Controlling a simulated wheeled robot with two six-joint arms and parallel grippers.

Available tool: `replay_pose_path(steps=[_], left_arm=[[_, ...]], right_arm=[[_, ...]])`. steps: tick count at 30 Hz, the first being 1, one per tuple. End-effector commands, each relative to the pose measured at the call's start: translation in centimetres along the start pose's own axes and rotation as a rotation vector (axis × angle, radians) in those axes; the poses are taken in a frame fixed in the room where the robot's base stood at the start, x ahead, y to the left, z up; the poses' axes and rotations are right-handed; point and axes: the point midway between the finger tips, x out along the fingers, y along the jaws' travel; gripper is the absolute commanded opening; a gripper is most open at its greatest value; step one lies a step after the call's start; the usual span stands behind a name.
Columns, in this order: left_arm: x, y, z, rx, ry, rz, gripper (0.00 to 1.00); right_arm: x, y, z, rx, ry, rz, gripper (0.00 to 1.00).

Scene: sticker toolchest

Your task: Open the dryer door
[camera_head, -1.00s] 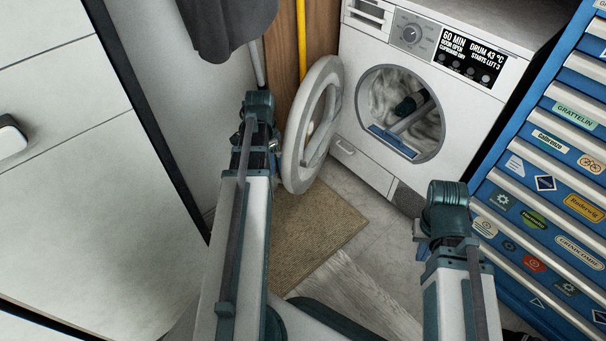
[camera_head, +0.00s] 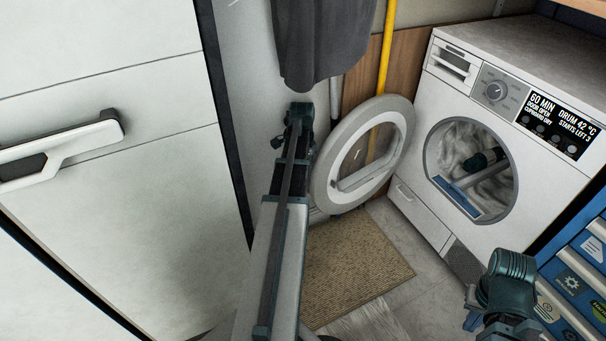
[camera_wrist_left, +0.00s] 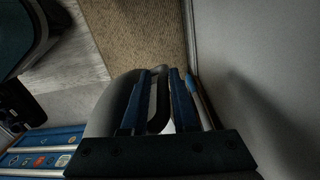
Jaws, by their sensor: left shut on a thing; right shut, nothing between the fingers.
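The white dryer (camera_head: 452,82) stands at the right, its round opening uncovered. Its round door (camera_head: 335,165), a grey ring with a glass centre, is swung wide out to the left. The dryer's display reads door open. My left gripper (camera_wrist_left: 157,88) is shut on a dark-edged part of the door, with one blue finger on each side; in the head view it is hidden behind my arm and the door. My right gripper (camera_head: 471,312) is partly seen at the lower right, shut and empty, apart from the dryer.
A white cabinet with a handle (camera_head: 75,145) fills the left. A dark cloth (camera_head: 325,40) hangs above the door, near a yellow pole (camera_head: 387,45). A brown mat (camera_head: 350,262) lies below. A blue tool chest (camera_head: 575,270) stands at the lower right. The drum holds pale laundry and a dark object.

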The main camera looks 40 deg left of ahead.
Motion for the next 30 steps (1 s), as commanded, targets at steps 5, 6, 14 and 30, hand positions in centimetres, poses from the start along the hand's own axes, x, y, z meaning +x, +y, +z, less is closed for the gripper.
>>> replay_pose_path(steps=[5, 6, 14, 30], left_arm=[[-0.1, -0.2, -1.1, 0.006, 0.017, -0.001, 0.46], [-0.1, -0.2, -1.1, 0.006, 0.017, -0.001, 0.49], [-0.1, -0.2, -1.1, 0.006, 0.017, -0.001, 0.49], [0.2, 5.3, -2.0, 0.008, 0.017, -0.001, 0.49]], right_arm=[[0.0, 0.0, 0.0, 0.000, 0.000, 0.000, 0.00], [0.0, 0.0, 0.0, 0.000, 0.000, 0.000, 0.00], [0.0, 0.0, 0.0, 0.000, 0.000, 0.000, 0.00], [0.0, 0.0, 0.0, 0.000, 0.000, 0.000, 0.00]])
